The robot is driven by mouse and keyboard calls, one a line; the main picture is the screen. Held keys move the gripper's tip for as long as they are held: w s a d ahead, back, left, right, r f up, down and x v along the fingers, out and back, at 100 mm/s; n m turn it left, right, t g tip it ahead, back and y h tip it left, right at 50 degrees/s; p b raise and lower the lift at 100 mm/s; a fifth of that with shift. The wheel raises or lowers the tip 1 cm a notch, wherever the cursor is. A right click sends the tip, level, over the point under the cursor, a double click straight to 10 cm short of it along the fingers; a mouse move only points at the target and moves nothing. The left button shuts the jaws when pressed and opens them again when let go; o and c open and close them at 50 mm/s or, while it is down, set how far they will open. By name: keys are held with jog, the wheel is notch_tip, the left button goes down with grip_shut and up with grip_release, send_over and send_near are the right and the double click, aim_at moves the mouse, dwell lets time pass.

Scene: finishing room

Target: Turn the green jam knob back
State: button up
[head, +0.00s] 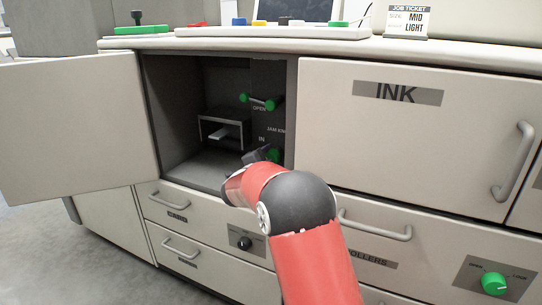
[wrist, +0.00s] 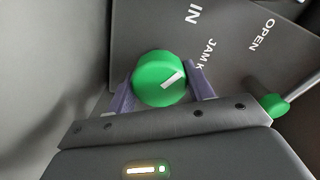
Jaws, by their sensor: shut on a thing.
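The green jam knob (wrist: 158,80) is a round knob with a white pointer line, on a dark panel lettered "JAM K", "IN" and "OPEN" in the wrist view. My gripper (wrist: 160,88) has one finger on each side of the knob and is shut on it.
A lever with green ends (head: 258,101) sits above the knob, beside "OPEN". The cabinet door (head: 78,130) stands open at left. The "INK" door (head: 420,135) is shut at right. A grey bracket (head: 222,130) stands inside the bay. Another green knob (head: 494,283) is at lower right.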

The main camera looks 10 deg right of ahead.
dwell(0.3)
jog(key=o, duration=0.9)
jog(key=shift+o, duration=0.2)
jog(key=v, duration=0.8)
jog(key=shift+w+b, duration=0.1)
jog(key=shift+b, duration=0.25)
